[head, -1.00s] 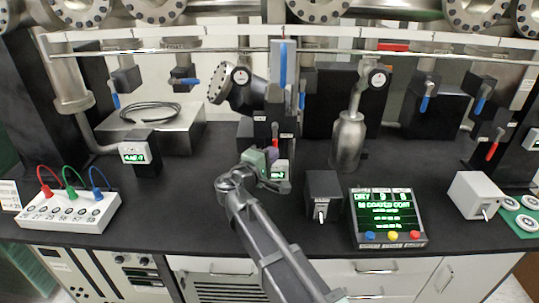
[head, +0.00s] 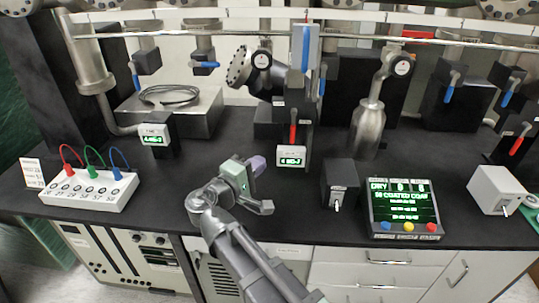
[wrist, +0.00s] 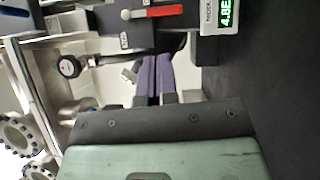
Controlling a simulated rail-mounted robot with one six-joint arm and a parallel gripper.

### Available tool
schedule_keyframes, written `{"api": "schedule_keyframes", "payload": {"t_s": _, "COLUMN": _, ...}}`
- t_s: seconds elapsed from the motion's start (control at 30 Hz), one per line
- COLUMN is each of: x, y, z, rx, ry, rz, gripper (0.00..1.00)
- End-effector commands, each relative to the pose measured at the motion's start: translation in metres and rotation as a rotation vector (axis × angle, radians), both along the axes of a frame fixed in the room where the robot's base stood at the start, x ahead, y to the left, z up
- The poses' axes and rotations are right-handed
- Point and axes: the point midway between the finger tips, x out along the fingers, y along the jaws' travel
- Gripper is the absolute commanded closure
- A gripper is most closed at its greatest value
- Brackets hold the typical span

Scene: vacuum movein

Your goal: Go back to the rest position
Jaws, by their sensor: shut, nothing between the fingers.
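My gripper (head: 257,163) shows in the middle of the head view, over the black bench top (head: 170,222). Its purple fingers are together with nothing between them, and they also show in the wrist view (wrist: 154,77). It is apart from the small digital meter (head: 291,157) under the red-handled valve (head: 293,133), to the left of and nearer than that meter. In the wrist view the red handle (wrist: 160,12) and the meter's green display (wrist: 226,13) are at the top edge. No rest position is marked in view.
A white box with coloured leads (head: 90,188) is at left. A black switch box (head: 339,185) and a coating display (head: 403,208) are at right. Steel piping and a metal flask (head: 369,128) stand behind.

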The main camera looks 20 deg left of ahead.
Motion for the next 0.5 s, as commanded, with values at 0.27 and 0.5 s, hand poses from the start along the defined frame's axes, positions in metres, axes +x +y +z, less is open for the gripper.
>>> {"api": "schedule_keyframes", "payload": {"t_s": 0.27, "x": -0.002, "y": 0.000, "z": -0.001, "rx": 0.007, "ry": 0.004, "rz": -0.006, "gripper": 1.00}}
{"api": "schedule_keyframes", "payload": {"t_s": 0.5, "x": -0.019, "y": -0.042, "z": -0.055, "rx": 0.249, "ry": 0.354, "rz": -0.119, "gripper": 1.00}}
